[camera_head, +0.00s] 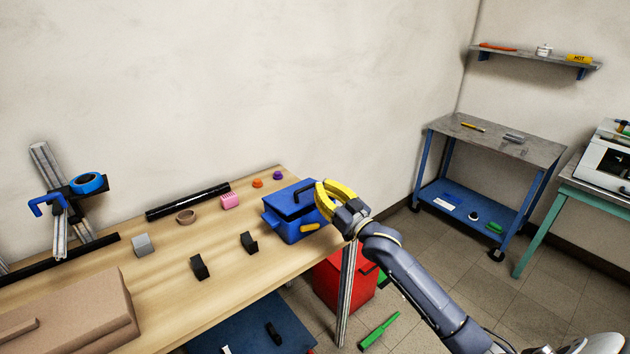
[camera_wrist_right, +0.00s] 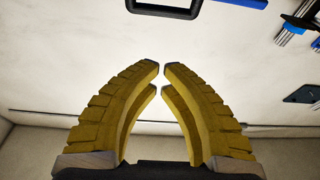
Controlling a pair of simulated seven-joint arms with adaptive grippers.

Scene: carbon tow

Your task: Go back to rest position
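My right gripper (camera_head: 322,184) has yellow ribbed fingers and is above the right end of the wooden table (camera_head: 150,275), by the blue toolbox (camera_head: 283,228). In the head view I cannot tell whether it touches the toolbox. In the right wrist view, the right gripper (camera_wrist_right: 161,68) has its fingertips drawn together with only a thin gap. Nothing is held between them. My right arm reaches in from the lower right. My left gripper and left arm are not in view.
A black roll (camera_head: 188,202), small blocks and a brown case (camera_head: 75,310) lie on the table. A red bin (camera_head: 335,285) stands below its right end. A blue cart (camera_head: 485,155) stands to the right. Open floor and air lie between table and cart.

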